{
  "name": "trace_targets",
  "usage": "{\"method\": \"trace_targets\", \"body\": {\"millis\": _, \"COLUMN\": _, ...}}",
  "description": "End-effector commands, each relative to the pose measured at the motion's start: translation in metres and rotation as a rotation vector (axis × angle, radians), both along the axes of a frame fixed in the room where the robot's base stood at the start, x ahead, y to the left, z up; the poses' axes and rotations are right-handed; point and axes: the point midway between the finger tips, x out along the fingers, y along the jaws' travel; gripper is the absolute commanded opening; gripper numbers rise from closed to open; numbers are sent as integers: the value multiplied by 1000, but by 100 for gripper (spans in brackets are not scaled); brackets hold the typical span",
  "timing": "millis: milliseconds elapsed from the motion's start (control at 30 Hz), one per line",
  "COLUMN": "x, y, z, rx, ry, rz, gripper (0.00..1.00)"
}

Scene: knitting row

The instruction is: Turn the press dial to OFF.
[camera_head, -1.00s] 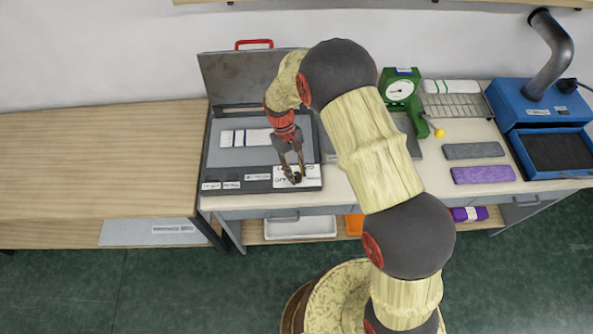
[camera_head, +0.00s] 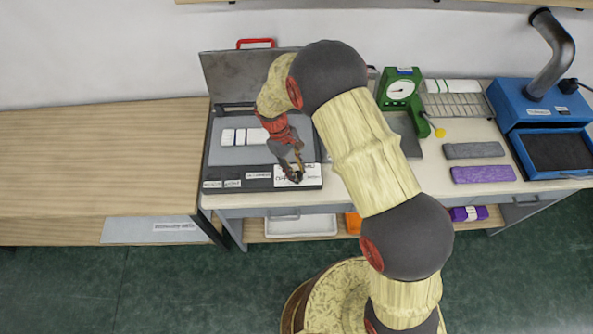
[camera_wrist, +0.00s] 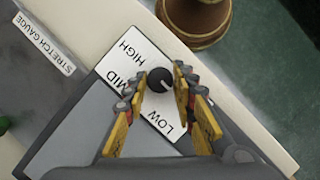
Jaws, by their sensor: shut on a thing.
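The press (camera_head: 212,160) is grey, with its lid (camera_head: 225,75) raised and a red handle on top. Its black round dial (camera_wrist: 159,79) sits on a white label plate (camera_wrist: 120,65) reading HIGH, MID and LOW in the wrist view. No OFF mark is readable; my gripper covers part of the plate. A pale mark shows on the dial, but its exact pointing is hard to tell. My gripper (camera_wrist: 161,76) is shut on the dial, one finger on each side. In the head view my gripper (camera_head: 293,172) is at the press's front right corner.
A white striped swatch (camera_head: 243,136) lies on the press bed. A green gauge (camera_head: 402,90), grey block (camera_head: 473,150), purple block (camera_head: 483,174) and blue machine (camera_head: 540,112) stand right. The wooden table (camera_head: 95,160) at left is clear.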

Motion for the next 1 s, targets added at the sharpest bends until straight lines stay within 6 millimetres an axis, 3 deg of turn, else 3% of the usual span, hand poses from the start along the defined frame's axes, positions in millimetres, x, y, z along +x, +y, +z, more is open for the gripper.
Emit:
{"method": "trace_targets", "body": {"millis": 100, "x": 0, "y": 0, "z": 0, "rx": 1, "ry": -1, "rz": 0, "gripper": 1}}
{"method": "trace_targets", "body": {"millis": 133, "x": 0, "y": 0, "z": 0, "rx": 1, "ry": -1, "rz": 0, "gripper": 28}}
{"method": "trace_targets", "body": {"millis": 400, "x": 0, "y": 0, "z": 0, "rx": 0, "ry": 0, "rz": -1, "gripper": 43}}
{"method": "trace_targets", "body": {"millis": 767, "x": 1, "y": 1, "z": 3, "rx": 0, "ry": 0, "rz": -1, "gripper": 44}}
{"method": "trace_targets", "body": {"millis": 1000, "x": 12, "y": 11, "z": 35, "rx": 1, "ry": -4, "rz": 0, "gripper": 44}}
